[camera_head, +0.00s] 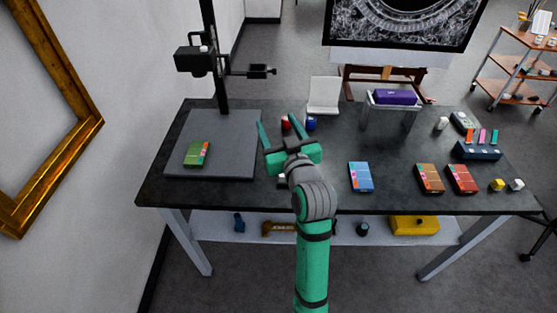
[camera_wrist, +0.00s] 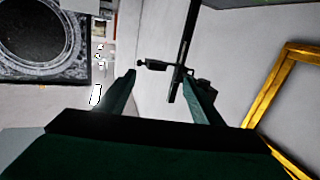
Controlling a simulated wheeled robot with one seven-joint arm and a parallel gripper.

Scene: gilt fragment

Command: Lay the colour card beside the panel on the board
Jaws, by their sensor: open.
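The grey board (camera_head: 235,135) is the flat base of the camera stand at the table's left. One small green block with coloured patches (camera_head: 197,154) lies flat on it. Similar patched blocks, blue (camera_head: 361,177), brown-orange (camera_head: 429,178) and red (camera_head: 462,179), lie on the table's right half. I cannot tell which is the colour card or the panel. My gripper (camera_head: 277,120) is open and empty, above the table just right of the board. Its two spread fingers also show in the wrist view (camera_wrist: 160,78), with nothing between them.
The stand's column (camera_head: 221,60) and camera (camera_head: 194,60) rise over the board. A white holder (camera_head: 323,95), red and blue jars (camera_head: 311,123) and a purple box (camera_head: 395,97) on a clear stand are behind. A gilt frame (camera_head: 86,101) leans left. Much of the board is bare.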

